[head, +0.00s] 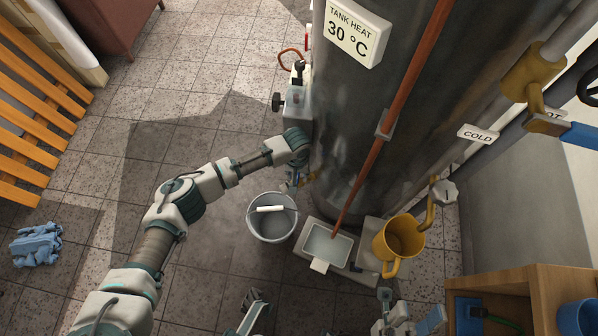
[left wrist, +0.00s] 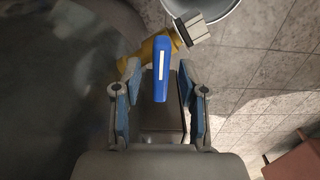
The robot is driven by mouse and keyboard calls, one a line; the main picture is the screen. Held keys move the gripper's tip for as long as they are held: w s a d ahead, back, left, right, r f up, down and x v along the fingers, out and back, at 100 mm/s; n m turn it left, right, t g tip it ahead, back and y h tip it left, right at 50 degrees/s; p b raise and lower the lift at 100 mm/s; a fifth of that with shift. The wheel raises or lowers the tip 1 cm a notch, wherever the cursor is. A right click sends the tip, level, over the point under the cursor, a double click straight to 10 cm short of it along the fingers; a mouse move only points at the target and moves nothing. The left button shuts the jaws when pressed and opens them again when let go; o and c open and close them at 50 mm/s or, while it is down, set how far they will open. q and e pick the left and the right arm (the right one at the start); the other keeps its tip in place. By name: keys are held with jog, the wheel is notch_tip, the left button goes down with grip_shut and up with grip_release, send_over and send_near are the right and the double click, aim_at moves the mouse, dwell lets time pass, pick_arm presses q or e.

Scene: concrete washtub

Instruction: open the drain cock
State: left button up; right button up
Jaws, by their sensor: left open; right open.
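The drain cock is low on the dark tank (head: 345,160). In the left wrist view it has a yellow body (left wrist: 155,47), a pale square spout end (left wrist: 193,28) and a blue lever (left wrist: 161,75) with a white stripe. My left gripper (left wrist: 158,78) is open, with one blue-padded finger on each side of the lever and visible gaps. In the head view my left gripper (head: 298,180) is at the tank's lower left side, mostly hidden by its wrist. My right gripper (head: 342,314) is open at the bottom edge, its fingers far apart and partly cut off.
A grey bucket (head: 272,228) stands on the tiles near the cock. A pale basin (head: 327,243) and a yellow jug (head: 403,238) stand at the tank's foot. A wooden shelf (head: 490,281) is at lower right, a slatted bench (head: 30,130) at left.

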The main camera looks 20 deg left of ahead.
pick_arm(q)
jog(key=shift+r, duration=0.1)
grip_shut()
